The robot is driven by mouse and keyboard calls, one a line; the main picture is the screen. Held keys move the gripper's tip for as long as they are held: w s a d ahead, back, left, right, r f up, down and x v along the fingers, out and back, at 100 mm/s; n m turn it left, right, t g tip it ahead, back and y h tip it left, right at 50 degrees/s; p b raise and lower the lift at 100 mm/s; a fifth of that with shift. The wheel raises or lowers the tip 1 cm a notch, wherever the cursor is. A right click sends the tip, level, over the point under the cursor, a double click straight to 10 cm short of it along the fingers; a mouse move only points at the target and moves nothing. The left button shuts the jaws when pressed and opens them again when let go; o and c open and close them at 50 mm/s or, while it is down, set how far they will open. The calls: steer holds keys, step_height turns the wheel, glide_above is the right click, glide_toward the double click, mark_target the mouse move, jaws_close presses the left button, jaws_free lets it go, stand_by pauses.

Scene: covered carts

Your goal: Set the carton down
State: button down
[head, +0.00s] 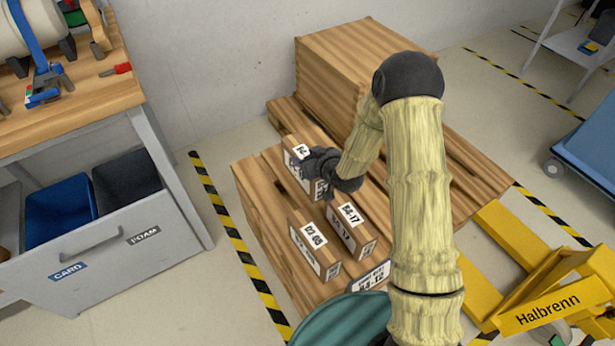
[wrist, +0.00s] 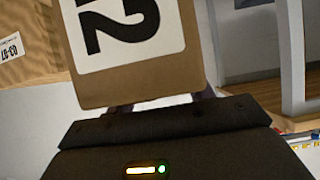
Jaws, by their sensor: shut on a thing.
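My gripper (head: 328,170) is shut on a brown carton (head: 293,150) with white labels, over the left part of the wooden pallet stack (head: 262,205). The held carton fills the upper middle of the wrist view (wrist: 187,83), its label showing a large "2". My gripper hides part of it in the head view. I cannot tell whether its underside touches the surface below. Two other labelled cartons stand nearer: one marked D2 (head: 302,257) and one marked B4-17 (head: 366,248).
A large brown box (head: 345,68) stands at the back of the pallet. A workbench (head: 75,118) with blue and black bins is at left. A yellow pallet truck (head: 560,300) is at right front. A blue cart (head: 590,140) is at far right.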

mark_target(322, 183)
steer(key=shift+f, duration=1.8)
steer(key=shift+f+b, duration=0.75)
steer(key=shift+f, duration=1.55)
steer(key=c, duration=0.6)
jaws_free()
steer(key=p+v, duration=0.2)
steer(key=v, duration=1)
